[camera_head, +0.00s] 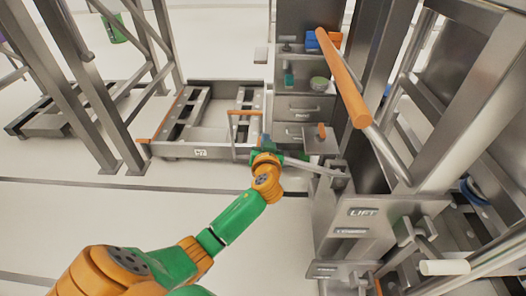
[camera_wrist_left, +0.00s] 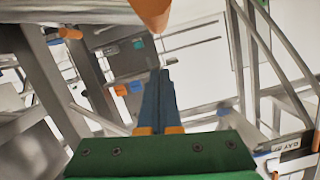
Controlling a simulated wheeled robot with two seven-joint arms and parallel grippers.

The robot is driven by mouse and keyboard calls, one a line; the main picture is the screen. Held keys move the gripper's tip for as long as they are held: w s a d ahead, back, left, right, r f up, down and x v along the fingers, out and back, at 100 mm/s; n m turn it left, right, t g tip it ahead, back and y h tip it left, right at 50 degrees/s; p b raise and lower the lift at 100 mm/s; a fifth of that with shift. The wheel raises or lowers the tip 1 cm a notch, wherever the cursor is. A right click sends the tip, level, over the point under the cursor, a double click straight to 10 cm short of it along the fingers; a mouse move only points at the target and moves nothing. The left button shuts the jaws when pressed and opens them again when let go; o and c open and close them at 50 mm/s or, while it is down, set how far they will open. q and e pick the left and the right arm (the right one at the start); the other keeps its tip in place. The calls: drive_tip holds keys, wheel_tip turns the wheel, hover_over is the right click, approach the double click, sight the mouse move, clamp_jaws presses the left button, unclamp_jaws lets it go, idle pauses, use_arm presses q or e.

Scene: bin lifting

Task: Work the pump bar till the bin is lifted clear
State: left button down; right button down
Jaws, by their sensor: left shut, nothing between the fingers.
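The pump bar has a long orange grip (camera_head: 343,80) and slants up from the grey lift machine on the right. An orange rounded end (camera_wrist_left: 150,12), likely of this bar, shows at the top edge of the left wrist view. My left gripper (camera_head: 280,153) is left of the machine and below the orange grip, apart from it. In the left wrist view its fingers (camera_wrist_left: 159,80) are together with nothing between them. The machine carries a LIFT label (camera_head: 365,211). I cannot single out the bin with certainty. My right gripper is not in view.
A low grey frame (camera_head: 200,151) with orange edges stands on the floor beyond my left arm. A drawer cabinet (camera_head: 302,104) stands behind my gripper. Steel posts (camera_head: 83,95) rise at the left. Open floor lies at the lower left.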

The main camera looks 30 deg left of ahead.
use_arm(q)
drive_tip(key=shift+s+a+f+b, duration=0.15)
drive_tip(key=shift+f+b, duration=0.05)
drive_tip(key=shift+f, duration=0.8)
drive_tip(key=shift+s+a+f+b, duration=0.1)
drive_tip(key=shift+f+b, duration=0.05)
drive_tip(key=shift+f, duration=0.8)
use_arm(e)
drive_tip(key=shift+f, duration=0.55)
